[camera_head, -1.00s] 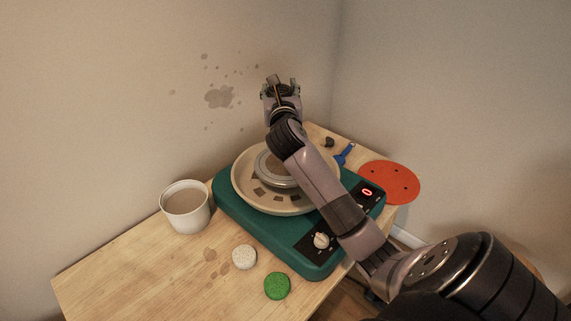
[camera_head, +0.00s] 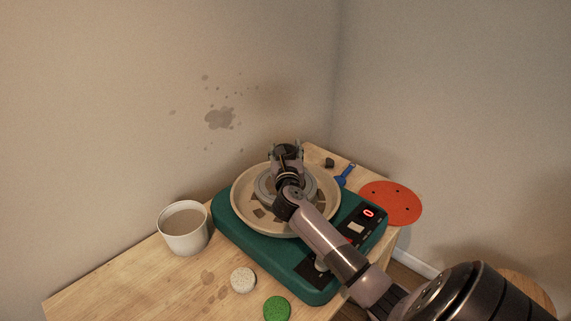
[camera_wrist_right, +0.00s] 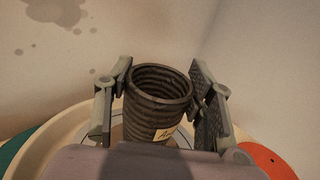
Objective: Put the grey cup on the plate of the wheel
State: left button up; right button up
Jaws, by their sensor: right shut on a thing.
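The grey cup (camera_wrist_right: 158,95) is dark and ribbed, with a small pale label on its side. It stands upright between the two fingers of my right gripper (camera_wrist_right: 162,100), which is shut on it. In the head view my right gripper (camera_head: 286,150) is over the potter's wheel, and little of the cup shows there. The wheel's plate (camera_head: 263,188) is a grey disc inside a cream basin on a green base (camera_head: 235,215). My gripper and wrist partly hide the plate. I cannot tell whether the cup's bottom touches it. My left gripper is not in view.
A white cup of brown liquid (camera_head: 184,231) stands left of the wheel. A pale round piece (camera_head: 243,280) and a green one (camera_head: 277,309) lie in front. A blue tool (camera_head: 345,174) and a red disc (camera_head: 390,203) lie to the right. Walls close off the back.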

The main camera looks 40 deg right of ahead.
notch_tip(320, 180, down, 4)
jog(key=shift+f+b, duration=0.1)
jog(key=shift+b, duration=0.25)
jog(key=o, duration=1.3)
jog(key=v, duration=1.2)
jog(key=shift+b, duration=0.35)
